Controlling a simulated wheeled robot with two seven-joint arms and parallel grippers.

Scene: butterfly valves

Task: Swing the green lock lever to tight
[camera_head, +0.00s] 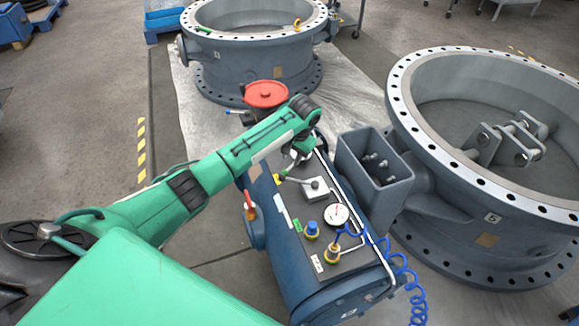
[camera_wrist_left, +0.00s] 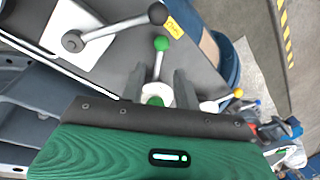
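The green-knobbed lock lever (camera_wrist_left: 161,44) shows in the left wrist view. Its silver shaft rises from a pale round hub (camera_wrist_left: 156,93) on the grey panel (camera_wrist_left: 110,63). My left gripper (camera_wrist_left: 159,84) is open, with one dark finger on each side of the lever's lower shaft and hub. I cannot tell whether either finger touches it. In the head view my left gripper (camera_head: 301,146) is over the far end of the blue valve unit's panel (camera_head: 290,209), and it largely hides the lever. My right gripper is not in view.
A black-knobbed lever (camera_wrist_left: 157,14) on a silver plate stands close left of the green one, beside a yellow tag (camera_wrist_left: 173,27). A yellow-knobbed lever (camera_wrist_left: 238,93) is to the right. A red disc (camera_head: 265,93), gauge (camera_head: 337,215) and blue coiled hose (camera_head: 412,285) are around the unit.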

